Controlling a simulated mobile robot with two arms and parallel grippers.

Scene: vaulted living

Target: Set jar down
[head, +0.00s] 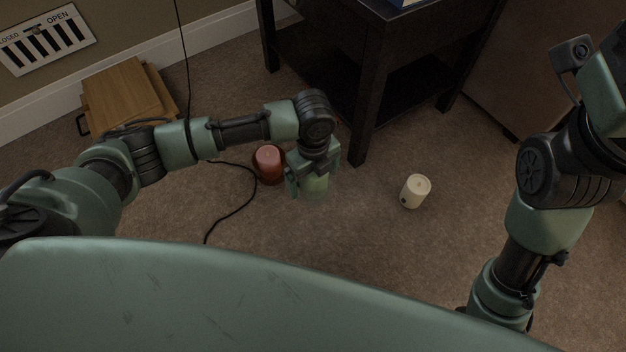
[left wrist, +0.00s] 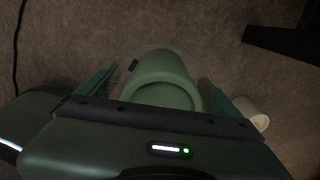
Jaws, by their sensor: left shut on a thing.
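My left gripper (head: 313,184) is shut on a green jar (head: 316,186) and points down at the carpet. In the left wrist view the jar (left wrist: 160,75) sits between the two fingers (left wrist: 158,92), its round end facing the camera. A faint pale outline surrounds it there. I cannot tell whether its base touches the carpet. A red jar candle (head: 269,162) stands upright just left of the gripper. A cream candle (head: 416,191) stands to the right, apart from it; it also shows in the left wrist view (left wrist: 251,113). My right arm is at the right; its gripper does not show.
A dark side table (head: 358,115) stands behind, one leg close to the gripper. A black cable (head: 250,197) runs over the carpet at the left. A wooden box (head: 122,95) sits by the wall vent (head: 44,40). The carpet (head: 365,235) in front is clear.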

